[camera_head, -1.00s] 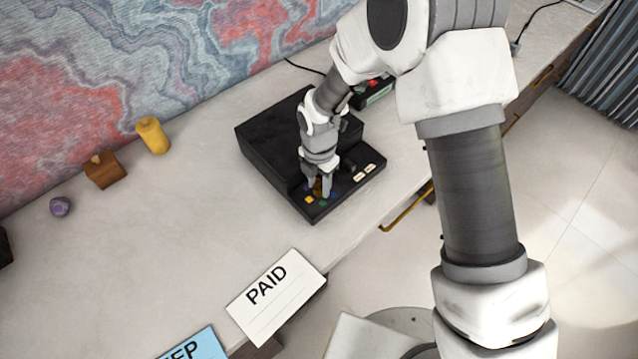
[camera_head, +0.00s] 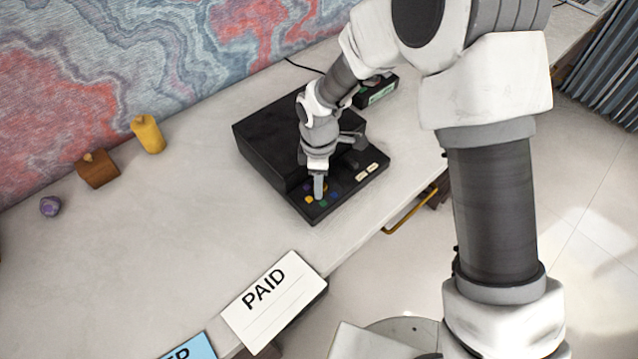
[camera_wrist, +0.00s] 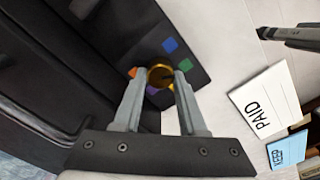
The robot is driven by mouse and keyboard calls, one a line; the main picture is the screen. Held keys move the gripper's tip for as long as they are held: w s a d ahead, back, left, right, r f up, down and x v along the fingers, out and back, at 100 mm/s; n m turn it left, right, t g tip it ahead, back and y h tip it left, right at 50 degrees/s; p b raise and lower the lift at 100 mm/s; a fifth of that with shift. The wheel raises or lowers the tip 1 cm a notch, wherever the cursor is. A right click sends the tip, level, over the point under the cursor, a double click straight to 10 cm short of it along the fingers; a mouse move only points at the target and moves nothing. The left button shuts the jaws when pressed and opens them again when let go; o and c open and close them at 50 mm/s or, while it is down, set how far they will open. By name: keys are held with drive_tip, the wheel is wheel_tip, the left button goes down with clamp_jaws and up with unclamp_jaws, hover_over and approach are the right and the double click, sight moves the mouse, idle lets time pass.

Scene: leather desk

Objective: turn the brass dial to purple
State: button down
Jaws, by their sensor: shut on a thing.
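The brass dial (camera_wrist: 160,76) sits on the black control box (camera_head: 262,130), low on its front panel. My gripper (camera_wrist: 160,74) is shut on the dial, one finger on each side. In the head view my gripper (camera_head: 319,192) points down over the panel and mostly hides the dial. I cannot tell surely which mark the dial points to.
Pale switches (camera_head: 367,172) sit on the panel's right. A yellow cylinder (camera_head: 148,134), a brown block (camera_head: 98,169) and a purple object (camera_head: 50,206) lie left, with bare desk between.

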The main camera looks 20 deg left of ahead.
drive_tip(key=m+b, duration=0.2)
drive_tip(key=m, duration=0.4)
drive_tip(key=shift+w+m, duration=0.1)
drive_tip(key=shift+m, duration=0.2)
drive_tip(key=m+b, duration=0.1)
drive_tip(key=m, duration=1)
drive_tip(key=shift+w+r+m, duration=0.1)
drive_tip(key=shift+m, duration=0.2)
drive_tip(key=m, duration=0.5)
drive_tip(key=shift+d+m+p, duration=0.15)
drive_tip(key=shift+m+p, duration=0.15)
drive_tip(key=shift+c, duration=2.3)
unclamp_jaws()
